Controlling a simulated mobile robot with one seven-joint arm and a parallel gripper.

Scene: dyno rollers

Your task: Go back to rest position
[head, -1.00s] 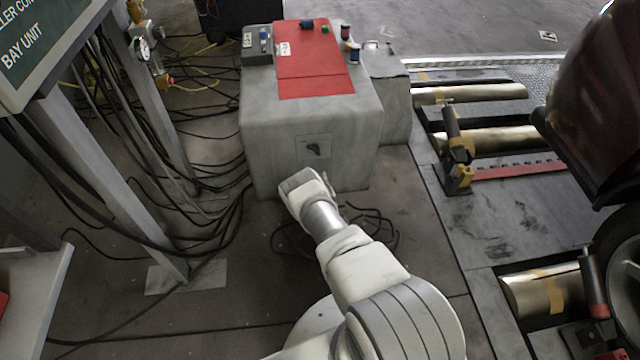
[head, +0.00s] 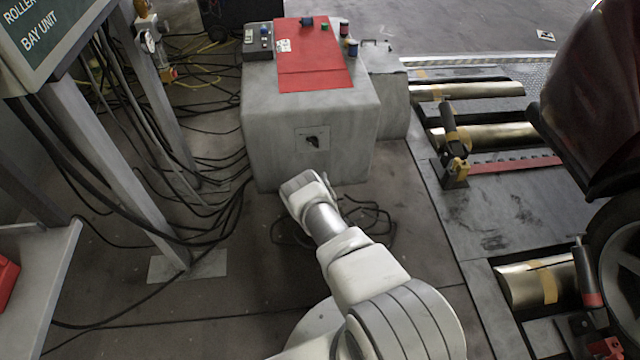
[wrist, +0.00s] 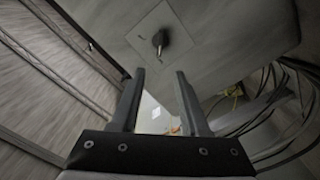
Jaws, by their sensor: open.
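My gripper (wrist: 156,95) is open and empty in the wrist view, its two dark fingers apart. Beyond the fingers is the grey cabinet's face with a square plate and a dark rotary knob (wrist: 160,40). The fingers look clear of the knob. In the head view my arm reaches forward, and its wrist hides the fingers. The grey cabinet (head: 275,150) stands just beyond the wrist, with the knob (head: 313,142) on its front plate.
The cabinet's red top mat (head: 315,75) carries small items. Cables (head: 225,215) lie on the floor at left, beside a metal stand (head: 150,170). At right are rollers (head: 485,135) and a dark red vehicle (head: 590,100). Floor (head: 410,215) between cabinet and rollers is clear.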

